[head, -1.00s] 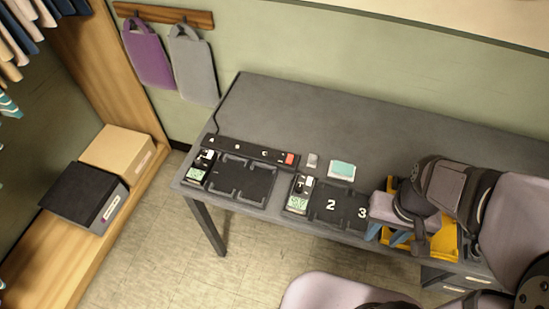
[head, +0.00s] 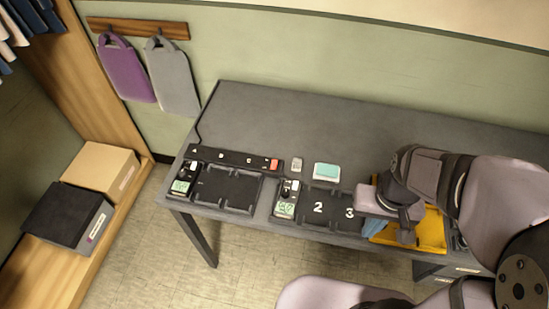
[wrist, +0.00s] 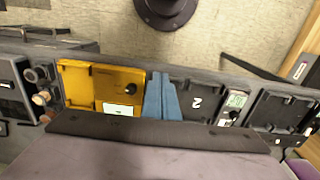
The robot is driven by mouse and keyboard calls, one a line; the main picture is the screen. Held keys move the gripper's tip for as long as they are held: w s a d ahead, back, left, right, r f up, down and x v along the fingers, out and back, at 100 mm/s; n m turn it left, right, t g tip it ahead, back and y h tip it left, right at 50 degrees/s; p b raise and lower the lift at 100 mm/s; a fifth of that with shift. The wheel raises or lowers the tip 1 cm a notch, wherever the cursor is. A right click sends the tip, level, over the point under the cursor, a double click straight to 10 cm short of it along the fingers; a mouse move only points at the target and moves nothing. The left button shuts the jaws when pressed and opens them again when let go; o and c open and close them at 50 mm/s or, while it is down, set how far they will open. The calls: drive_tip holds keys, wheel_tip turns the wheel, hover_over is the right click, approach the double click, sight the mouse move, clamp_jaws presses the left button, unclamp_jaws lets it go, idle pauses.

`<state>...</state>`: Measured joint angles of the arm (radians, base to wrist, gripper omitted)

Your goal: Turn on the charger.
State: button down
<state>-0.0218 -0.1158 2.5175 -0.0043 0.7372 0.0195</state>
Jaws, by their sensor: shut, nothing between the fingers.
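Several charger-like units line the desk's front edge; I cannot tell for sure which one is the charger. A yellow unit (wrist: 92,86) with a black knob (wrist: 130,88) and a pale label or screen lies left of my fingers in the wrist view. In the head view my arm partly hides this yellow unit (head: 430,230). A dark unit with a lit green display (head: 285,208) and a similar one (head: 181,186) stand further left.
A power strip (head: 225,157) with a red switch lies behind the left unit. A small grey block (head: 297,164) and a teal-topped box (head: 327,171) lie behind the numbered bays (head: 325,203). The back of the desk (head: 340,125) is clear. Knob-like parts (wrist: 40,85) sit left of the yellow unit.

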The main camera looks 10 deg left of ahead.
drive_tip(key=w+a+r+b, duration=0.1)
drive_tip(key=w+a+r, duration=0.1)
drive_tip(key=w+a, duration=0.45)
wheel_tip(320, 180, up, 5)
drive_tip(key=t+b, duration=0.2)
drive_tip(key=b, duration=0.2)
hover_over(276, 161)
drive_tip(key=s, duration=0.2)
drive_tip(key=shift+s+a+r, duration=0.15)
drive_tip(key=shift+s, duration=0.05)
drive_tip(key=f, duration=0.4)
drive_tip(key=w+f+p, duration=0.1)
drive_tip(key=f, duration=0.4)
drive_tip(key=w+f+p, duration=0.1)
drive_tip(key=f, duration=0.4)
